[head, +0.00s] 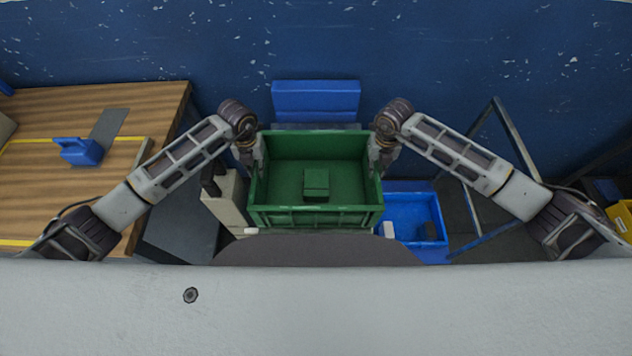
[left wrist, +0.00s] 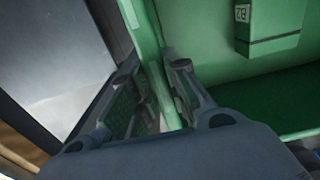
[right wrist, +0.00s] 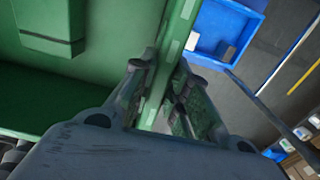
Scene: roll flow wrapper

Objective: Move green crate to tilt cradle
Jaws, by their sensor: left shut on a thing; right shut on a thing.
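The green crate (head: 315,216) is in the middle of the head view, held level between my two arms, with a small green box (head: 316,183) inside it. My left gripper (head: 259,157) is shut on the crate's left wall; the left wrist view shows both fingers (left wrist: 158,95) with the wall between them. My right gripper (head: 374,157) is shut on the right wall; the right wrist view shows the fingers (right wrist: 160,90) on either side of it. I cannot make out the tilt cradle for certain; what lies under the crate is hidden.
A wooden table (head: 45,112) with a blue jug-like item (head: 80,151) stands at the left. A blue bin (head: 407,212) is low at the right of the crate, beside a blue metal frame (head: 472,205). A blue panel (head: 316,100) is behind the crate. A beige box (head: 228,203) is close at its left.

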